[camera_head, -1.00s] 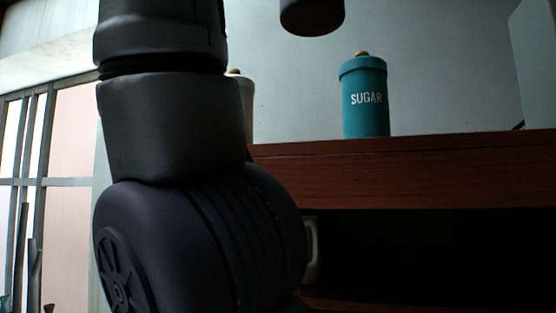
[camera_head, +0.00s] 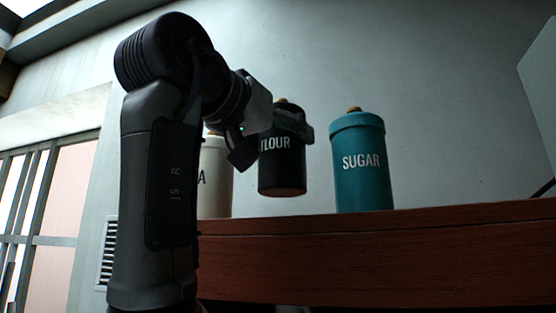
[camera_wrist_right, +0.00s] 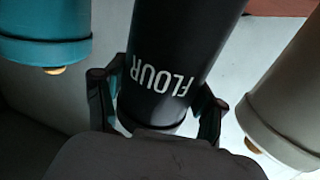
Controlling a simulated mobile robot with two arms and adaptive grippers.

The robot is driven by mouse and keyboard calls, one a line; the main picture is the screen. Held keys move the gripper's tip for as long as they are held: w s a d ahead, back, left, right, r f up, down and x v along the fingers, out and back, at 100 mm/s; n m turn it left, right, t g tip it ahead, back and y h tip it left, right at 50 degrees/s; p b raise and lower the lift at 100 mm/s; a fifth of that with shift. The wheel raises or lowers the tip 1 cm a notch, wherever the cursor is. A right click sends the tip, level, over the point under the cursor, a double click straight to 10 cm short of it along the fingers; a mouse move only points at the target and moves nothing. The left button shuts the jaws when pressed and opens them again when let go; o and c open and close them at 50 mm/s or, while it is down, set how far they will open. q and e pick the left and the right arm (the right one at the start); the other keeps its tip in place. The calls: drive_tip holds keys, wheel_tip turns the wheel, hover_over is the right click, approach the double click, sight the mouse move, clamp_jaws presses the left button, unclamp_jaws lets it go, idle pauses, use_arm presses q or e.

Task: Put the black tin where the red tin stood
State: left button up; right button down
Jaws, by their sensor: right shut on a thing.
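The black tin (camera_head: 284,165), lettered FLOUR, is held upright in the head view. Its base hangs a little above the line of the wooden shelf top (camera_head: 300,224), in the gap between a white tin and a teal tin. My right gripper (camera_head: 275,135) is shut on its upper part. In the right wrist view the black tin (camera_wrist_right: 180,50) appears upside down, with a finger of my right gripper (camera_wrist_right: 155,92) on each side. No red tin shows. My left gripper is not in view.
The teal SUGAR tin (camera_head: 361,165) stands right of the black tin, a narrow gap away. The white tin (camera_head: 217,180) stands at left, partly hidden by my right arm. Both flank the black tin in the right wrist view. The shelf right of the teal tin looks clear.

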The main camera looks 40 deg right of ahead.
sight(270, 158)
drive_tip(key=shift+s+a+f, duration=0.1)
drive_tip(key=shift+a+f, duration=0.05)
drive_tip(key=shift+a, duration=0.05)
drive_tip(key=f, duration=0.3)
drive_tip(key=shift+s+a+f+p, duration=0.1)
drive_tip(key=shift+a+f+p, duration=0.05)
drive_tip(key=shift+a+p, duration=0.25)
drive_tip(key=shift+w+d+f, duration=0.2)
drive_tip(key=shift+d+f, duration=0.05)
drive_tip(key=shift+d, duration=0.1)
drive_tip(key=shift+s+a+f+b, duration=0.1)
drive_tip(key=shift+s+a+b, duration=0.1)
drive_tip(key=shift+s+b, duration=0.1)
drive_tip(key=shift+c, duration=2)
unclamp_jaws()
drive_tip(key=shift+a, duration=0.1)
drive_tip(key=shift+o, duration=1.4)
drive_tip(key=shift+w, duration=0.15)
